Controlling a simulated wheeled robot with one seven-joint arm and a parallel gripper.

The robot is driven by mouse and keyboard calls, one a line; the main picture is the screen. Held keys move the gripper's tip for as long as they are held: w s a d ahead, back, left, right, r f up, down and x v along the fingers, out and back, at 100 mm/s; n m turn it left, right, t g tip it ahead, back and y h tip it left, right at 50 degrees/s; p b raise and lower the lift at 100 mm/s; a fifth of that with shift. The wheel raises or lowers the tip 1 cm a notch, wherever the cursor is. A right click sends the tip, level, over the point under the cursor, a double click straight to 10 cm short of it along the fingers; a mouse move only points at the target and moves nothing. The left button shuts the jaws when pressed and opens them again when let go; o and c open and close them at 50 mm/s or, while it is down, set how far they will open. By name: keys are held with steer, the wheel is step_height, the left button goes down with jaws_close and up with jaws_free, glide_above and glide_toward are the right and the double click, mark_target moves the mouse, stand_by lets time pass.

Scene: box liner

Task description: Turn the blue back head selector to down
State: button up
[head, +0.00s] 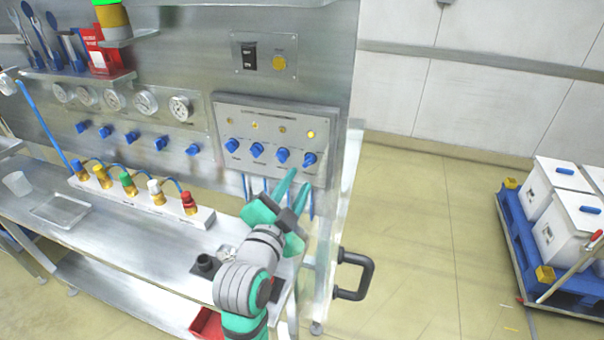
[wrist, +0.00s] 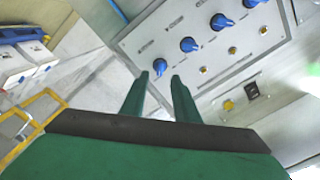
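A panel (head: 275,113) on the steel wall carries a row of blue selector knobs under small lamps. The labels are too small to read, so I cannot tell which knob is the back head selector. The rightmost knob (head: 310,159) has the brightest lamp (head: 311,134) above it. In the wrist view, turned about, this knob (wrist: 158,66) appears between and just beyond my fingertips. My gripper (head: 293,190) is open, with a gap between its two green fingers (wrist: 161,80). It is below and in front of the panel's right end. Contact with the knob cannot be made out.
Left of the panel are gauges (head: 145,102) and more blue valve knobs (head: 161,143). Below stands a block with coloured valves (head: 157,192) on the steel bench. A black handle (head: 354,274) juts out at the bench's right end. White bins (head: 565,230) stand farther right, across open floor.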

steer(key=shift+v, duration=2.35)
steer(key=shift+f, duration=0.1)
